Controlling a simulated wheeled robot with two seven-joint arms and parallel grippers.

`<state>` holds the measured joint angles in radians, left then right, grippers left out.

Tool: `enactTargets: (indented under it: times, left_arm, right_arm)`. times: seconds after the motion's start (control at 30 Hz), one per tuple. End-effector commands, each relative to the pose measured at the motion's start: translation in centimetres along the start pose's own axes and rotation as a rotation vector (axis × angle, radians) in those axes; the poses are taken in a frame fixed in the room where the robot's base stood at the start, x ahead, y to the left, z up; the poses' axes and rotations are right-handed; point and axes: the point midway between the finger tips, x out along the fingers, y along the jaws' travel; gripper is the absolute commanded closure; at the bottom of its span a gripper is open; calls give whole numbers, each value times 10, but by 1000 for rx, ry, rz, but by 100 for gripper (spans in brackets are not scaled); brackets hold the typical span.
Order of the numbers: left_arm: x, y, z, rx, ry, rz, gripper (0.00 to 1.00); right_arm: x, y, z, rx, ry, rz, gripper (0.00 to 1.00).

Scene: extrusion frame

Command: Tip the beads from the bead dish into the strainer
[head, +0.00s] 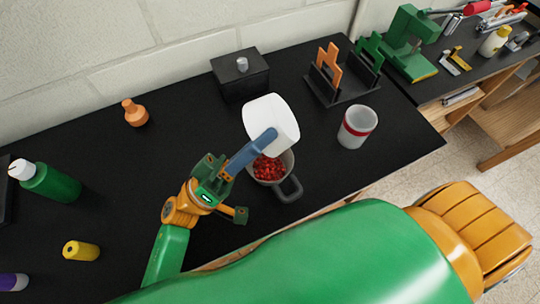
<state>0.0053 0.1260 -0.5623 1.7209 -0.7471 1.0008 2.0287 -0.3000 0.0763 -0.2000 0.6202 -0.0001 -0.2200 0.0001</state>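The bead dish, a white vessel (270,112) with a blue handle, is tilted over the far side of the strainer. My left gripper (227,172) is shut on the end of the blue handle and holds the dish above the table. The strainer, a grey bowl (287,188) with a loop handle toward the front, stands on the black table. Red beads (268,168) lie in it. The dish hides the strainer's far rim, and the dish's inside cannot be fully judged. My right gripper is out of view; only part of my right arm crosses the front.
On the black table (110,150) stand a white cup with a red band (357,127), a black box (240,76), a dark rack with orange and green pieces (340,84), an orange bottle (135,113), a green bottle (52,182) and a yellow cylinder (81,251). The left middle is clear.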

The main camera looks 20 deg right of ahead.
Motion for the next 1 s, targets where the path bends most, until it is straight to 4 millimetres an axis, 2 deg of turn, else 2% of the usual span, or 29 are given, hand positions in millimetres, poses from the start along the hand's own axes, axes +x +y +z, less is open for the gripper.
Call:
enactTargets:
  times: [1.0]
  left_arm:
    - [10, 10, -11, -22, 93, 62, 100]
  right_arm:
    - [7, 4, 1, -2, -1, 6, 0]
